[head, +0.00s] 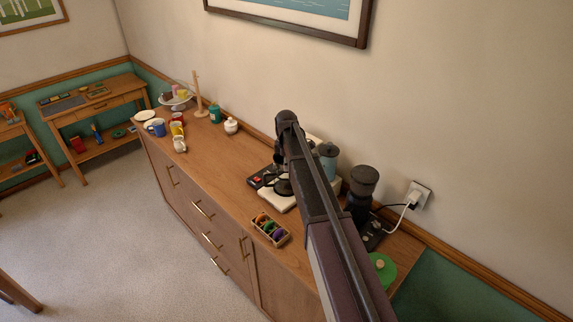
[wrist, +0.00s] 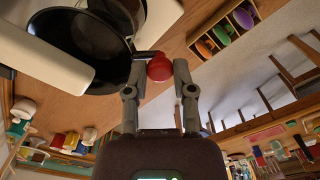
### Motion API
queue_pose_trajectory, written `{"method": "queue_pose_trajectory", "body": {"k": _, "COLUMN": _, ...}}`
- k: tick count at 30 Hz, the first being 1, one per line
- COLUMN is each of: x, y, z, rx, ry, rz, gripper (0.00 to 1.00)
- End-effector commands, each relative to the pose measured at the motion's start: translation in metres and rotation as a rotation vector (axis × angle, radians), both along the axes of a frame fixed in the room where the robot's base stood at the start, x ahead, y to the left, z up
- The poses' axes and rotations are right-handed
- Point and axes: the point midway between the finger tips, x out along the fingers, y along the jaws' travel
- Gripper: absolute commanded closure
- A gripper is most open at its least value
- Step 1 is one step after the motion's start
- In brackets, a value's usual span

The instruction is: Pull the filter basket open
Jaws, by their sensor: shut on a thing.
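The filter basket (wrist: 82,48) is a round black bowl at the upper left of the wrist view, close to white parts of the coffee machine (wrist: 45,58). A short dark handle runs from its rim to a red knob (wrist: 159,68). My gripper (wrist: 159,75) is shut on this knob, one finger on each side. In the head view a black ring, probably the basket (head: 284,187), shows above the white machine base (head: 277,201). My arm hides much of the machine there, and the fingertips are not clear.
A wooden box of coloured capsules (head: 270,229) stands in front of the machine on the sideboard (head: 220,172). A dark grinder (head: 362,182) and a wall plug (head: 418,195) are to the right. Mugs (head: 157,128) stand far left. The sideboard's middle is clear.

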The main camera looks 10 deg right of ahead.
Motion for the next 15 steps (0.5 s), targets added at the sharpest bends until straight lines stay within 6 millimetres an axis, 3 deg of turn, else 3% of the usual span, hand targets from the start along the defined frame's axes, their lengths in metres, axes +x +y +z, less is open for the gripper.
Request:
{"method": "queue_pose_trajectory", "body": {"k": 8, "x": 0.003, "y": 0.008, "z": 0.000, "rx": 0.000, "ry": -0.001, "rz": -0.040, "gripper": 1.00}}
{"method": "queue_pose_trajectory", "body": {"k": 15, "x": 0.010, "y": 0.027, "z": 0.000, "rx": 0.000, "ry": -0.001, "rz": -0.155, "gripper": 1.00}}
